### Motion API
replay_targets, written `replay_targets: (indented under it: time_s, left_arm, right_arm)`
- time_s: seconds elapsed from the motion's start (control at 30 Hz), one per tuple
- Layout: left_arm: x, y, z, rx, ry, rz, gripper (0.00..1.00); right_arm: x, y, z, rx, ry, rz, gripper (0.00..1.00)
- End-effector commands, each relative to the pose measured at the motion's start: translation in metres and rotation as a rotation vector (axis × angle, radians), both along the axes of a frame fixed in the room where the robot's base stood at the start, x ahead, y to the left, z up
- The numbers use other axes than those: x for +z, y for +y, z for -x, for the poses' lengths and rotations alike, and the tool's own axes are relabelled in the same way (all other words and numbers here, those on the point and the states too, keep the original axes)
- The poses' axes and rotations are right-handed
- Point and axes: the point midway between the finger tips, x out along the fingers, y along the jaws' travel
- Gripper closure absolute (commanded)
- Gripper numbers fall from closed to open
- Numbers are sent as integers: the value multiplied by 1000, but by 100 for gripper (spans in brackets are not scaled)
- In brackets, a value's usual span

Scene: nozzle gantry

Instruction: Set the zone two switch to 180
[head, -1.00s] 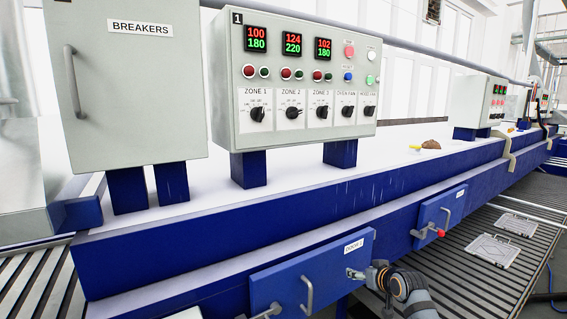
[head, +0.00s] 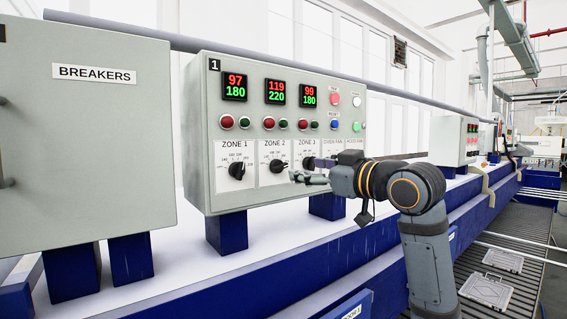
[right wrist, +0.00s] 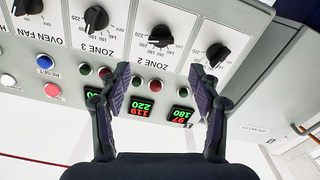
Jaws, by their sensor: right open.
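The zone 2 switch (head: 278,166) is a black rotary knob on a white dial plate of the grey control panel (head: 200,130). Its display (head: 275,91) reads 119 in red over 220 in green. My right gripper (head: 300,171) is open and empty in front of the panel, just right of this knob in the head view. In the right wrist view the panel appears upside down. There the zone 2 knob (right wrist: 160,36) shows beyond and between the open fingertips (right wrist: 161,80), apparently untouched. The knob's exact pointer setting is hard to read. My left gripper is out of view.
The zone 1 knob (head: 237,171) and zone 3 knob (right wrist: 96,19) flank the zone 2 switch. Indicator lamps and coloured buttons sit above the dials. A grey breakers cabinet (head: 85,140) stands at left. The white ledge under the panel looks clear.

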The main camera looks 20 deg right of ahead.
Motion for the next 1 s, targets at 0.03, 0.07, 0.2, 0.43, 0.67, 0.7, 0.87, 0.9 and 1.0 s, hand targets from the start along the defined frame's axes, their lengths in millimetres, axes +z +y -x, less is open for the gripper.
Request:
replay_targets:
  time_s: [0.03, 0.07, 0.2, 0.43, 0.67, 0.7, 0.87, 0.9, 1.0]
  left_arm:
    - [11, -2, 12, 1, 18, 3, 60]
    - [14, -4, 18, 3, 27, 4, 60]
    - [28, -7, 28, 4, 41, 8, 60]
    - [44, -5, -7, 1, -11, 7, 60]
    - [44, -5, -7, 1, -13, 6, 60]
    - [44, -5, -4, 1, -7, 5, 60]
    - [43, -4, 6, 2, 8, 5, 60]
    - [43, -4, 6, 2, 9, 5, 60]
    - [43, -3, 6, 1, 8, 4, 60]
  right_arm:
    - [5, 6, -10, 5, 7, -5, 37]
    - [6, 8, -17, 5, 7, -7, 37]
    - [6, 17, -46, 3, 6, -6, 37]
    - [2, 28, -77, 0, 5, -2, 37]
    - [0, 30, -82, -1, 3, -1, 37]
    - [0, 30, -82, -1, 3, -1, 37]
    - [0, 29, -82, -1, 3, -1, 49]
    - [0, 29, -82, -1, 3, -1, 55]
    - [0, 29, -82, -1, 3, -1, 68]
